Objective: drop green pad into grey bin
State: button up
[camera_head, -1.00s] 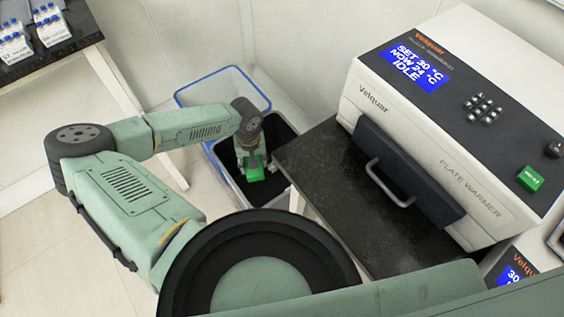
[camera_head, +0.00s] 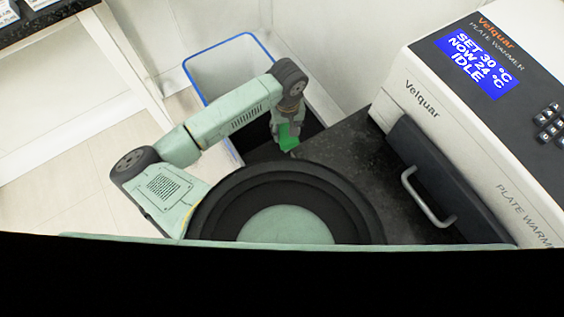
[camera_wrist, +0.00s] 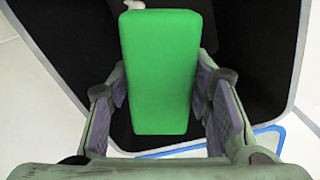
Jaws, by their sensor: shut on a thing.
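The green pad (camera_head: 289,137) is a bright green block, held in my gripper (camera_head: 286,129) over the dark opening of the bin. The wrist view shows the pad (camera_wrist: 160,70) upright in the picture between the two finger pads of my gripper (camera_wrist: 161,93), which is shut on it. My arm and body hide the bin's near part in the head view.
A dark speckled counter (camera_head: 345,150) stands right beside the bin, close to my gripper. A white plate warmer (camera_head: 410,90) with a handled door sits on it. A white-framed table (camera_head: 125,55) stands at the left.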

jog(key=shift+f+b, duration=0.45)
jog(key=shift+f, duration=0.95)
jog(key=o, duration=1.3)
notch_tip(320, 180, up, 12)
jog(key=shift+r, duration=0.1)
